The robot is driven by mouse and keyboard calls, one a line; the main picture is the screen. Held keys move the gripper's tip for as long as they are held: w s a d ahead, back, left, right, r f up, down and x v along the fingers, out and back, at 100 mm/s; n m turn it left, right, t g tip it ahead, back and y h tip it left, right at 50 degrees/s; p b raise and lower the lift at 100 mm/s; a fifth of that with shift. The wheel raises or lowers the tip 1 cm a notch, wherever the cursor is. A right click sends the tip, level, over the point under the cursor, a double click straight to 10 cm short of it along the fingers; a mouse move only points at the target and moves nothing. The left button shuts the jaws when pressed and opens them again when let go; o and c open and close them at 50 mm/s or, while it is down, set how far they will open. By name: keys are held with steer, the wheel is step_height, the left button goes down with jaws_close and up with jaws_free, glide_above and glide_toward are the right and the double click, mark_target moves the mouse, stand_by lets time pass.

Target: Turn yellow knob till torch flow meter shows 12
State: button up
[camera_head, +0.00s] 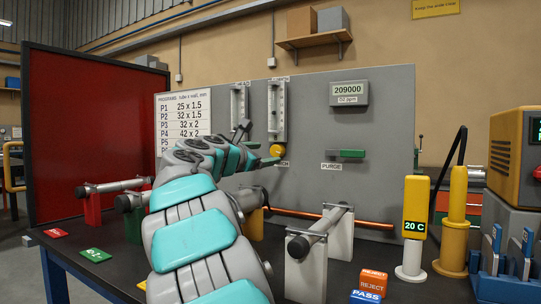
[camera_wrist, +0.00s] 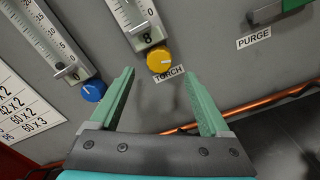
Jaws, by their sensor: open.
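The yellow knob (camera_head: 276,150) sits on the grey panel below the torch flow meter (camera_head: 277,108). In the wrist view the yellow knob (camera_wrist: 160,60) has a white pointer mark and a TORCH label (camera_wrist: 169,74) under it. The torch flow meter (camera_wrist: 134,14) ends just above the knob, and the small dark window at its foot appears to read 8. My gripper (camera_wrist: 159,76) is open and empty, its green fingers either side of the knob's line but short of it. In the head view my gripper (camera_head: 258,144) is close to the panel, its fingers spread around the knob's area.
A blue knob (camera_wrist: 93,90) under a second flow meter (camera_wrist: 45,35) is left of my gripper. A green PURGE handle (camera_head: 347,154) is to the right. A copper pipe (camera_head: 375,224) runs low along the panel. The panel around the yellow knob is clear.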

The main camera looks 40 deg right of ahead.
mark_target(275, 153)
steer(key=shift+v, duration=0.9)
steer(key=n, duration=0.5)
steer(key=shift+w+a+f+g+p, duration=0.1)
steer(key=shift+w+a+g+p, duration=0.05)
steer(key=shift+a+g+p, duration=0.15)
steer(key=shift+x, duration=3.85)
steer(key=shift+c, duration=0.4)
jaws_close()
